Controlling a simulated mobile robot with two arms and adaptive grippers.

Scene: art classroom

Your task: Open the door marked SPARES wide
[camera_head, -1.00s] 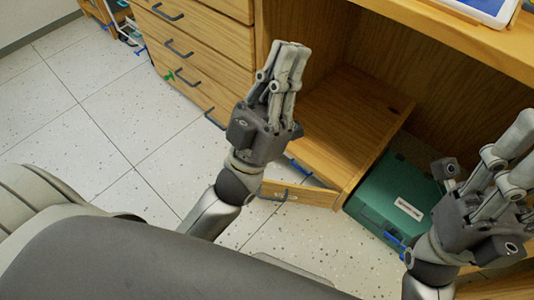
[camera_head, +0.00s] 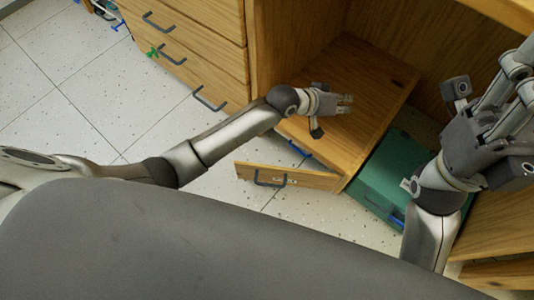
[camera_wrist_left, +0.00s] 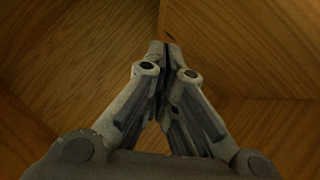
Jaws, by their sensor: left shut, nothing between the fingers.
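The SPARES door (camera_head: 310,181) is a wooden panel with a dark bar handle (camera_head: 270,179) and small pale lettering too small to read surely. It stands partly open at the front of a low wooden cabinet (camera_head: 352,82) under the desk; a gap shows behind it. My left gripper (camera_head: 346,104) is shut and empty, past the door, over the cabinet top. In the left wrist view its closed fingers (camera_wrist_left: 165,55) point towards wooden panels, with nothing between them. My right gripper (camera_head: 522,70) is at the right; its fingertips are partly cut off.
A green case (camera_head: 378,185) lies on the floor right of the cabinet, partly behind my right arm. A drawer unit (camera_head: 195,45) with dark handles stands at the upper left. The speckled tile floor (camera_head: 60,110) at the left is clear.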

